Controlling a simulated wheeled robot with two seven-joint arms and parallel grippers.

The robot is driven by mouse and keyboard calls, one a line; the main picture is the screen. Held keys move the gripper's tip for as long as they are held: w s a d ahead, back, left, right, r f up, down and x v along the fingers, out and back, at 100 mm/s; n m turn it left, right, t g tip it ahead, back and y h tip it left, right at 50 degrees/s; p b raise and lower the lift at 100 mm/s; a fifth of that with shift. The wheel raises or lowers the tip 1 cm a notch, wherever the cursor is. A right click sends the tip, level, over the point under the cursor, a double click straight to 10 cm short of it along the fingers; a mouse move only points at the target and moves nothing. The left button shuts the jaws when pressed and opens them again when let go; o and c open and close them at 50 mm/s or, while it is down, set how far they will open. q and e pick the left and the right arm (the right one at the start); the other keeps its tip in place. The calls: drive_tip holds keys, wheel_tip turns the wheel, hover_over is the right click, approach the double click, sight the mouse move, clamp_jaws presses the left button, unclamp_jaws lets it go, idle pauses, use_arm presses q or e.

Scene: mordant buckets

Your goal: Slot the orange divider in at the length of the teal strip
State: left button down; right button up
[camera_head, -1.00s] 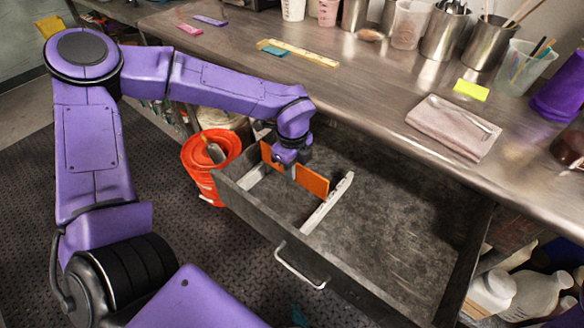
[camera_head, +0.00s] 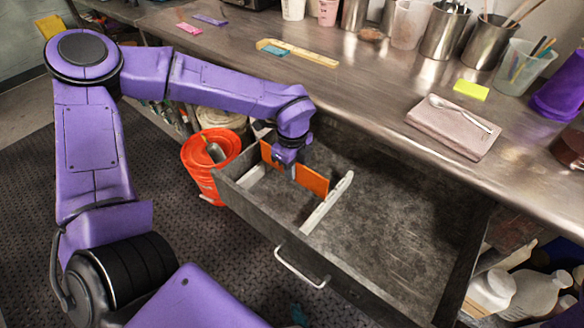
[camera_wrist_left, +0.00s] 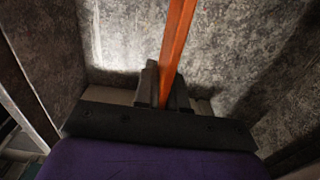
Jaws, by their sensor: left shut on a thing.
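The orange divider (camera_head: 312,181) is upright in the open drawer (camera_head: 262,221), spanning between two pale slotted rails. My left gripper (camera_head: 289,172) is shut on its top edge; the left wrist view also shows the divider (camera_wrist_left: 177,45) between the fingers (camera_wrist_left: 162,88). One pale rail (camera_head: 328,203) is at the divider's right end, the other (camera_head: 253,177) to its left. Whether the divider sits in slots cannot be told. My right gripper is not in view.
An orange bucket (camera_head: 208,165) stands left of the drawer. The right part of the drawer is empty. A folded cloth with a spoon (camera_head: 452,128), a yellow note (camera_head: 471,90) and metal containers (camera_head: 444,35) are on the counter.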

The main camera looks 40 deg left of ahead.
sight(292, 191)
use_arm(q)
drive_tip(key=shift+f+b, duration=2.4)
drive_tip(key=shift+f, duration=0.7)
drive_tip(key=c, duration=1.1)
unclamp_jaws()
drive_tip(key=shift+r, duration=0.1)
wheel_tip(292, 191, up, 10)
drive_tip(key=shift+r+p, duration=0.25)
drive_tip(key=shift+p, duration=0.2)
